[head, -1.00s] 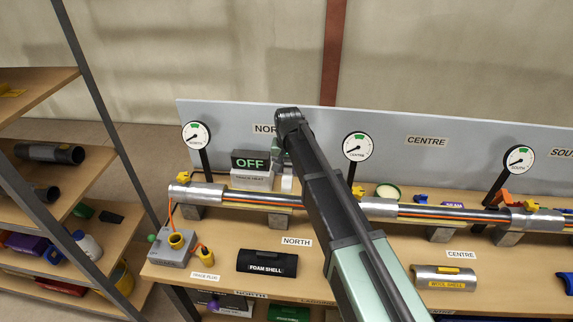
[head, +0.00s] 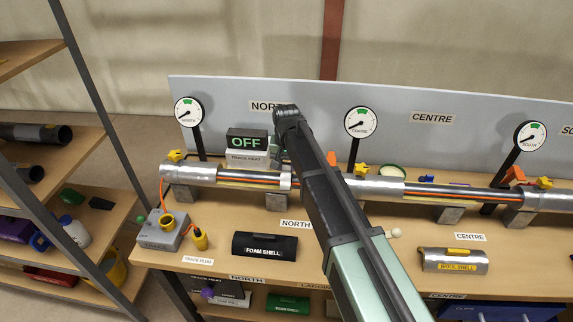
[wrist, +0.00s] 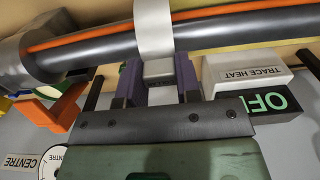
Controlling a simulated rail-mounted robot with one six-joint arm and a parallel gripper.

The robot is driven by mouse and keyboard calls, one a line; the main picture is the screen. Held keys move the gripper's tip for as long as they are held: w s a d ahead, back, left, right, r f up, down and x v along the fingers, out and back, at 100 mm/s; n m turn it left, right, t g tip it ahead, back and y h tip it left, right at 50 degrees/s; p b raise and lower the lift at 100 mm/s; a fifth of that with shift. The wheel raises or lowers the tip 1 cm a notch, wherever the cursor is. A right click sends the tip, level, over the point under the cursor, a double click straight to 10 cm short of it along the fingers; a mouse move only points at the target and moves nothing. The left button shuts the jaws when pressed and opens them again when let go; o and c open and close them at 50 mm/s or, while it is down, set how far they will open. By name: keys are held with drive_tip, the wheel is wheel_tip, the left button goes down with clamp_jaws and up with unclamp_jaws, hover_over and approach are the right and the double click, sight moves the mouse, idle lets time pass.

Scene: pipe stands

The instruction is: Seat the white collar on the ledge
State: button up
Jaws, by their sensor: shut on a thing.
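The white collar (wrist: 153,28) crosses the dark bare pipe (wrist: 95,52) as a band in the wrist view, with a pale block at its near side. My gripper (wrist: 158,74) is shut on that block, a purple finger on each side. In the head view the collar (head: 285,181) shows as a small white band across the north pipe run, just left of my arm. Its far side is hidden, so I cannot tell whether it touches the pipe all round. My gripper is mostly hidden by the arm there. I cannot pick out the ledge.
The trace heat box with its OFF sign (head: 247,140) stands close behind the pipe; it is beside my gripper in the wrist view (wrist: 262,103). An orange handle (wrist: 52,107) is on the other side. Gauges (head: 189,111) rise behind. A foam shell (head: 265,244) lies in front.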

sight(286, 164)
drive_tip(key=shift+f+b, duration=0.4)
drive_tip(key=o, duration=1)
wheel_tip(286, 164, up, 11)
drive_tip(key=p, duration=1)
drive_tip(key=shift+f+p, duration=0.1)
drive_tip(key=shift+p, duration=0.3)
